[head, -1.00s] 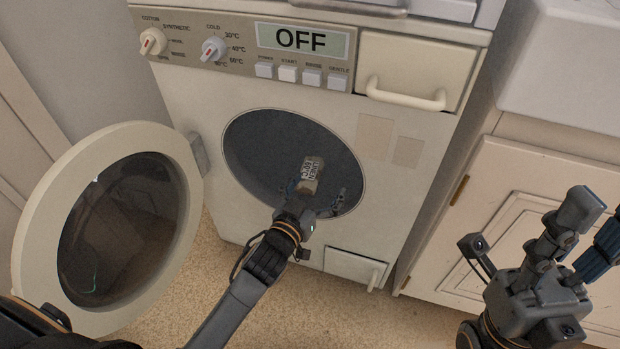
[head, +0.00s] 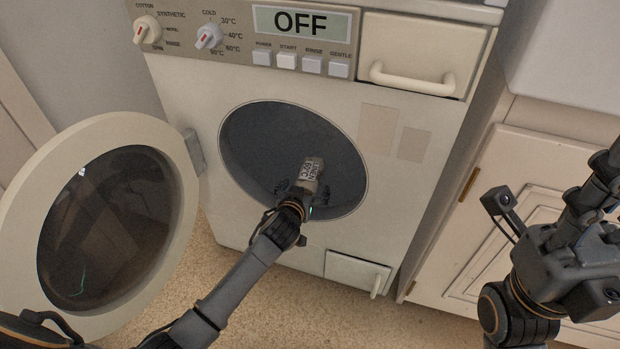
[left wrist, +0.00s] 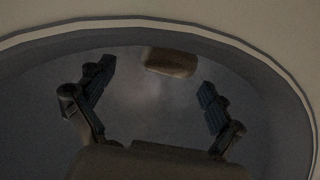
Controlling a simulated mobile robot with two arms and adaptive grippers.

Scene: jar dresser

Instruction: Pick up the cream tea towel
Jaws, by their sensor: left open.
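A small beige bundle with a printed label reading LINEN and 40°C (head: 312,170), which looks like the cream tea towel, is in the washer's drum opening. In the left wrist view it shows as a dim brownish, rounded block (left wrist: 170,62) at the top, between and beyond the fingers. My left gripper (head: 303,188) reaches into the opening, with its fingers spread on either side of the bundle's near end. In the left wrist view the gripper (left wrist: 157,75) is open, with gaps to the bundle. My right gripper is at the right edge, its fingers partly cut off.
The washing machine (head: 290,90) shows OFF. Its round door (head: 20,225) is swung open to the left, near my left arm. The drum rim (left wrist: 160,24) surrounds the left gripper. A cream cabinet (head: 520,160) stands at the right, behind my right arm.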

